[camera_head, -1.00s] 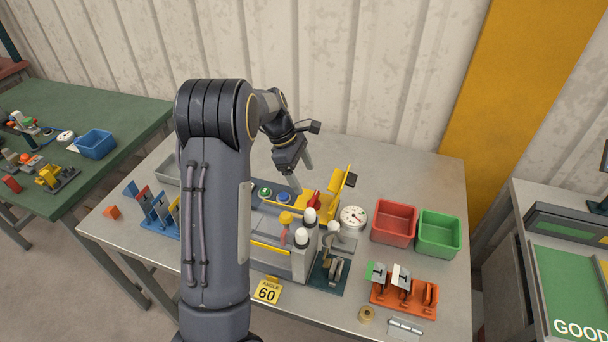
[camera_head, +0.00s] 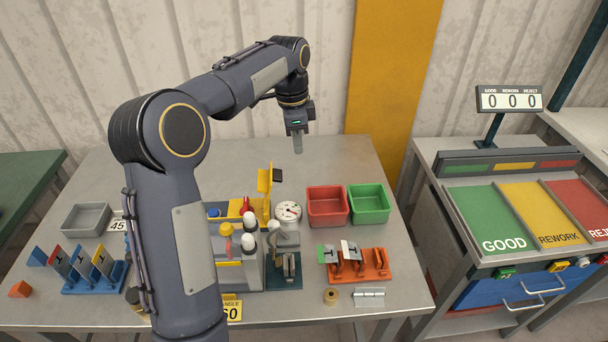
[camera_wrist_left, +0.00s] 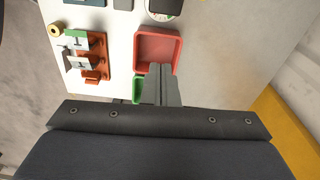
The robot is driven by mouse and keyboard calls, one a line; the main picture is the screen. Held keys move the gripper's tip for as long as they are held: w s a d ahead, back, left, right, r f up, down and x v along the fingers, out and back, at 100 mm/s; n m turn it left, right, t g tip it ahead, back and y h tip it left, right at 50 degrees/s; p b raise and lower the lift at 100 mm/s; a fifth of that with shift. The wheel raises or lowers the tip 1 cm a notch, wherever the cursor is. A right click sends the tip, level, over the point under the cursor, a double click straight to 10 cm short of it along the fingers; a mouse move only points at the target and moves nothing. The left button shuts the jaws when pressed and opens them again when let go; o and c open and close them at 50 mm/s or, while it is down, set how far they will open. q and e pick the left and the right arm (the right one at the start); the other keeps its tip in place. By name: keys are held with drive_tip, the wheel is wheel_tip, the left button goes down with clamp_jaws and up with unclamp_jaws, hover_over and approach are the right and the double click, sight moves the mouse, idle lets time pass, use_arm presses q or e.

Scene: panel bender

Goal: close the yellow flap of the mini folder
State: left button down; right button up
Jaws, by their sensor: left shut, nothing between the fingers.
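The mini folder (camera_head: 238,273) is a grey machine on the table, partly hidden behind my left arm in the head view. Its yellow flap (camera_head: 264,182) stands upright at the folder's right rear, with a dark tab at its side. My left gripper (camera_head: 298,150) is shut and empty, pointing down above the table's back, to the right of the flap and clear of it. In the left wrist view its fingers (camera_wrist_left: 160,85) are together and overlap the view of the red bin. My right gripper is not in view.
A red bin (camera_head: 327,222), a green bin (camera_head: 370,218) and a round dial (camera_head: 288,211) sit right of the folder. An orange rack (camera_head: 362,265) stands in front of the bins. A blue rack (camera_head: 95,283) is at left. The table's back right is clear.

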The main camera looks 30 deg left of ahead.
sight(268, 187)
use_arm(q)
wheel_tip(268, 187, down, 9)
drive_tip(key=s+a+p, duration=0.1)
drive_tip(key=a+p, duration=0.1)
drive_tip(key=shift+s+a+m, duration=0.2)
drive_tip(key=shift+m, duration=0.1)
drive_tip(key=shift+r, duration=0.15)
idle(0.4)
